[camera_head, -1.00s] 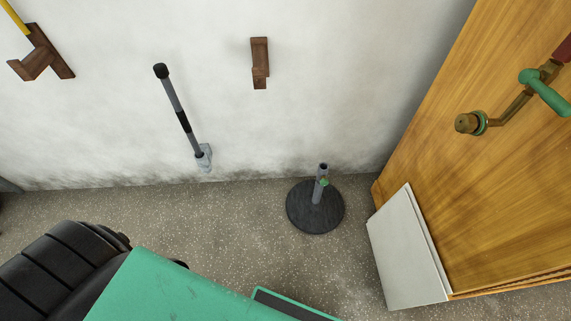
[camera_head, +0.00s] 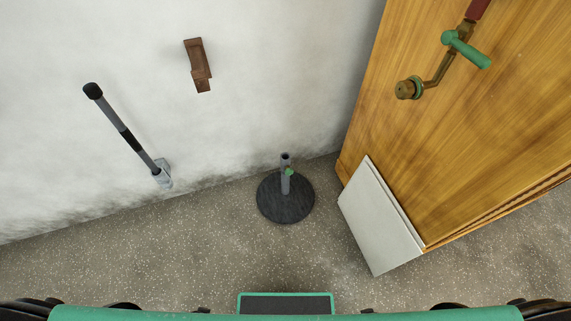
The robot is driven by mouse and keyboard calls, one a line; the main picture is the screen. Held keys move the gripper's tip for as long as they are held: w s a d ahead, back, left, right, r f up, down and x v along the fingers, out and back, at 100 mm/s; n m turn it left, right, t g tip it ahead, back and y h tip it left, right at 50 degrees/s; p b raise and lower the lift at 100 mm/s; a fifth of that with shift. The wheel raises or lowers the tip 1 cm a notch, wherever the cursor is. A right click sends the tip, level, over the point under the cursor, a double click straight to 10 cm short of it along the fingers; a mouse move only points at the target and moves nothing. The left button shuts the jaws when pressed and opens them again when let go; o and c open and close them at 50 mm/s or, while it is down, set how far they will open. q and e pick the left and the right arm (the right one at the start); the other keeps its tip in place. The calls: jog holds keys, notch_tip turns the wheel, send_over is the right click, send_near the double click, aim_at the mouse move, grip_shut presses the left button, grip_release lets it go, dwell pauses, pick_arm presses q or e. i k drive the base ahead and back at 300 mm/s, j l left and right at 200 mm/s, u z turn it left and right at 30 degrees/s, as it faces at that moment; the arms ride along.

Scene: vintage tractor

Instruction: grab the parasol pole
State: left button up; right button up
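A dark round parasol base (camera_head: 286,207) stands on the floor near the wall. A short grey upright tube (camera_head: 285,172) with a green knob rises from its middle; no pole shows in it. A grey pole-like tool (camera_head: 118,127) with black ends or grips is held slanted against the wall by a light bracket (camera_head: 162,176); I cannot tell whether it is the parasol pole. No other pole is in view now. Neither of my grippers is in view.
A wooden board or door (camera_head: 460,130) with a green and brass crank (camera_head: 438,72) stands at the right. A white panel (camera_head: 378,215) leans against it. An empty-looking brown wall bracket (camera_head: 198,65) is at the upper left. The speckled floor (camera_head: 200,250) is clear around the base.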

aim_at(93, 91)
jog(key=u, duration=1.4)
